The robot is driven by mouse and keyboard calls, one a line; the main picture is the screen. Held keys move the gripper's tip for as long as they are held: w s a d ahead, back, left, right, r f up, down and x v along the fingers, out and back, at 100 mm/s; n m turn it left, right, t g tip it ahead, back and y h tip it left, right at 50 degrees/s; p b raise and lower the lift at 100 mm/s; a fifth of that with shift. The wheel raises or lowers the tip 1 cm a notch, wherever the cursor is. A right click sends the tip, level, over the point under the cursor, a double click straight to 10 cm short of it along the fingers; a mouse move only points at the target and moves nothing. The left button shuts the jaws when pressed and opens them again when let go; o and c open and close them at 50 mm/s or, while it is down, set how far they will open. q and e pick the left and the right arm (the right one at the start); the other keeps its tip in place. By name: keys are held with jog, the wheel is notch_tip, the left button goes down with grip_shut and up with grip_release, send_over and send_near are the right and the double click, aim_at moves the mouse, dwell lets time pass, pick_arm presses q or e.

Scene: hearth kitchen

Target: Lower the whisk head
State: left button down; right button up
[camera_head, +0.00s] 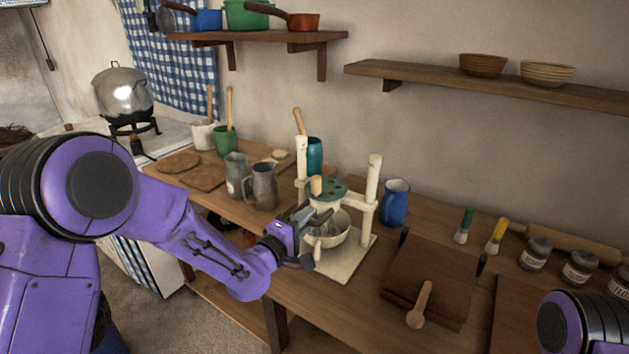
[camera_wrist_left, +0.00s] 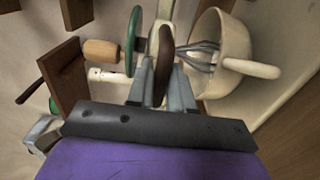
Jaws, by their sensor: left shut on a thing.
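The hand-cranked mixer has a cream stand (camera_head: 374,188) with two posts, a green wheel (camera_head: 331,189) and a wooden crank knob (camera_head: 316,184). A cream bowl (camera_head: 341,236) sits on its base below the wheel. In the left wrist view, the wire whisk (camera_wrist_left: 204,50) points to the mouth of the bowl (camera_wrist_left: 238,45); how deep it sits is unclear. My left gripper (camera_head: 314,233) is at the front of the mixer, shut on a dark brown handle (camera_wrist_left: 160,48) between the wheel and the whisk. My right gripper is out of view; only part of that arm shows.
Metal jugs (camera_head: 263,186) stand left of the mixer and a blue jug (camera_head: 395,202) stands right of it. Brushes and jars are farther right.

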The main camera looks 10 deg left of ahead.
pick_arm(q)
jog(key=c, duration=1)
grip_release()
jog(key=shift+f, duration=0.1)
jog(key=v, duration=0.7)
